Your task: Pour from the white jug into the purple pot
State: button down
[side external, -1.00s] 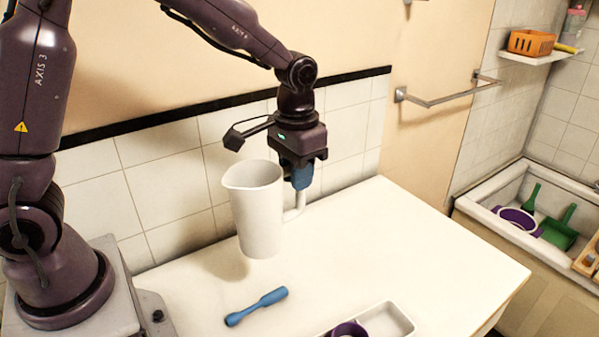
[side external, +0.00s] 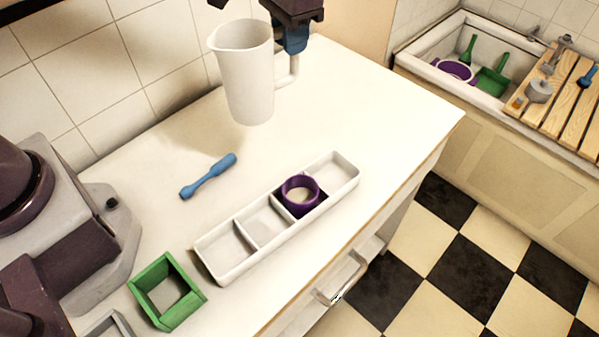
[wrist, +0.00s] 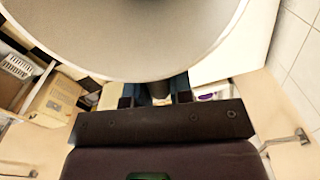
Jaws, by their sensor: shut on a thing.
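The white jug (side external: 246,82) hangs upright above the back of the white table in the side external view. My gripper (side external: 292,42) is at its right side, shut on its handle (side external: 292,72). In the wrist view, the jug's wide rim (wrist: 150,78) fills the top, with my gripper (wrist: 157,92) below it. The jug's contents are hidden. A purple round pot (side external: 300,193) sits in a compartment of the long white tray (side external: 222,275), to the right of and nearer than the jug. A second purple vessel (side external: 470,78) stands in the basin at the upper right.
A blue tool (side external: 208,176) lies on the table (side external: 350,100) below the jug. A green square frame (side external: 146,282) stands left of the tray. Green utensils (side external: 493,80) lie in the basin (side external: 425,62). The table's right part is clear.

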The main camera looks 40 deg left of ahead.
jog(key=w+d+f+m, duration=0.2)
jog(key=d+f+m, duration=0.1)
jog(key=d, duration=0.9)
jog(key=w+d+f+m, duration=0.2)
jog(key=d+f+m, duration=0.1)
jog(key=d, duration=0.9)
jog(key=shift+d, duration=0.35)
jog(key=shift+w, duration=0.1)
